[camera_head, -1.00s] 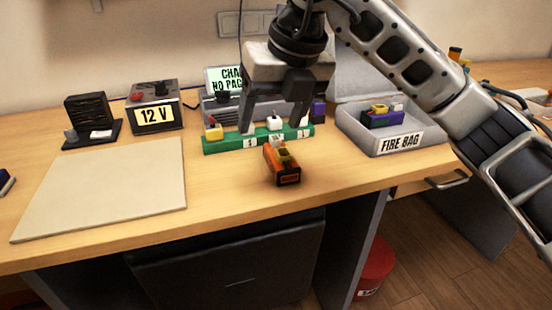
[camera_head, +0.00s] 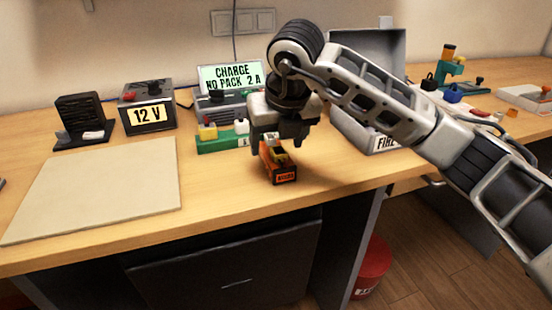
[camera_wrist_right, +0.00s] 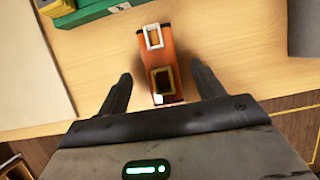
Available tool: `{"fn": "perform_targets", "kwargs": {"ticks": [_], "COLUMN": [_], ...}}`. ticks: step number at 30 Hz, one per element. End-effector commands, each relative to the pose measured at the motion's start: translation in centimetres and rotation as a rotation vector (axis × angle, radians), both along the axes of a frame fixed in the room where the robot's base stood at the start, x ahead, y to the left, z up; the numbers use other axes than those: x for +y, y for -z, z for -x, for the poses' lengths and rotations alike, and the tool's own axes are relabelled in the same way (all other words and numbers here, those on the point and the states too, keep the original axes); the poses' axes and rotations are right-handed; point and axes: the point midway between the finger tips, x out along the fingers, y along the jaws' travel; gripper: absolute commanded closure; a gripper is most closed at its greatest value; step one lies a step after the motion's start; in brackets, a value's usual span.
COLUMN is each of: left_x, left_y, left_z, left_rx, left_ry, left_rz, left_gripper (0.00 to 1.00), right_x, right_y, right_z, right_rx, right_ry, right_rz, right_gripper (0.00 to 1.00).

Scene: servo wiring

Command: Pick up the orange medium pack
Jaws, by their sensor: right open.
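The orange medium pack (camera_head: 282,176) lies on the table in front of the green rack, with a dark label on its near end. My right gripper (camera_head: 279,140) is just above and behind it, partly covering its far end. In the right wrist view the orange pack (camera_wrist_right: 158,54) lies between the two open fingers (camera_wrist_right: 160,92), with a gap on each side. A white connector and a yellow-edged dark part show on its top. My left gripper is not in view.
The green rack (camera_head: 212,144) stands just behind, near the charger (camera_head: 230,82). A beige mat (camera_head: 95,190) lies to the left, with the 12 V box (camera_head: 147,108) behind it. The fire bag box (camera_head: 383,143) is at the right, partly hidden by my arm. Table front is clear.

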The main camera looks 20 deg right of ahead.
Motion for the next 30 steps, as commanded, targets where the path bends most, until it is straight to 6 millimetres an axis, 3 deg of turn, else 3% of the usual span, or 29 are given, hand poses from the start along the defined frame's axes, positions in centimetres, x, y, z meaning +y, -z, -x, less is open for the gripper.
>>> {"fn": "perform_targets", "kwargs": {"ticks": [6,15,17,22,30], "left_x": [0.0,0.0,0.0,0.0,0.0], "left_y": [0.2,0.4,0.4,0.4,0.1], "left_z": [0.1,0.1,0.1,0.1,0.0], "left_rx": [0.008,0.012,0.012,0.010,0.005], "left_ry": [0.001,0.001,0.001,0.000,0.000], "left_rz": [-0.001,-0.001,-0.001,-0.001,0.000], "left_gripper": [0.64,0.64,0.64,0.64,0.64], "right_x": [-0.1,-0.1,-0.1,-0.1,-0.1], "right_y": [3.0,3.5,3.4,3.4,3.2], "right_z": [-1.1,-1.3,-1.3,-1.3,-1.3], "right_rx": [0.002,0.000,0.000,0.000,-0.004], "right_ry": [0.001,-0.001,0.000,0.000,-0.001], "right_rz": [0.000,0.000,0.000,-0.001,-0.002], "right_gripper": [0.33,0.33,0.47,0.94,0.95]}}
